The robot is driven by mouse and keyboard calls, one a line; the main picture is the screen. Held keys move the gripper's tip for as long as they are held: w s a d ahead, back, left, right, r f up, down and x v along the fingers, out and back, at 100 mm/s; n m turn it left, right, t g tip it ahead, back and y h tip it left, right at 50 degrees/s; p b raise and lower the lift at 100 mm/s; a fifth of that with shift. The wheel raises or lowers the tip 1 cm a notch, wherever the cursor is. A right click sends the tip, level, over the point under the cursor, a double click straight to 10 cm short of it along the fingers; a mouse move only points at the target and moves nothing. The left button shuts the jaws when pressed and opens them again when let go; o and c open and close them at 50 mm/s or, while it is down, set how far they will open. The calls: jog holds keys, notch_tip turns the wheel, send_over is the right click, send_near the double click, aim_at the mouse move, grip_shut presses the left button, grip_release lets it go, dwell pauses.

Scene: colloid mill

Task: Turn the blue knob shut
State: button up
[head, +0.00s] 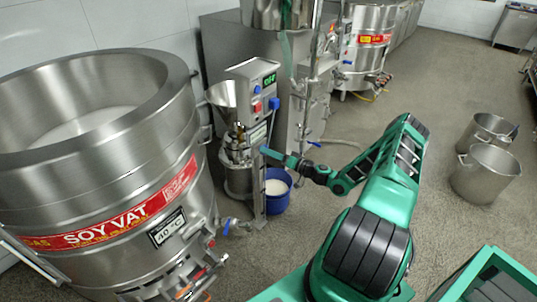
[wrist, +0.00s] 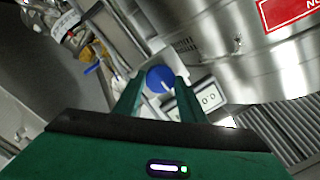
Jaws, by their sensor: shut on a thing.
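The blue knob (wrist: 160,78) is round and shows between my two fingertips in the wrist view, with a pale streak across its face. My gripper (head: 266,151) reaches left to the front of the colloid mill (head: 237,168) in the head view, below its control box. It is shut on the blue knob; the fingers stand on either side of it. In the head view the gripper hides the knob, so its turned angle is hard to tell.
The control box (head: 254,82) has a lit display and red and blue controls. The large soy vat (head: 120,190) stands close on the left. A blue bucket (head: 274,204) with pale liquid sits below my gripper. Two steel pots (head: 484,177) stand right; open floor lies between.

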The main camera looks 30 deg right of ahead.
jog(key=shift+d+f+m, duration=0.1)
jog(key=shift+m, duration=0.2)
jog(key=o, duration=1.1)
jog(key=v, duration=1)
jog(key=shift+s+d, duration=0.15)
jog(key=shift+s, duration=0.2)
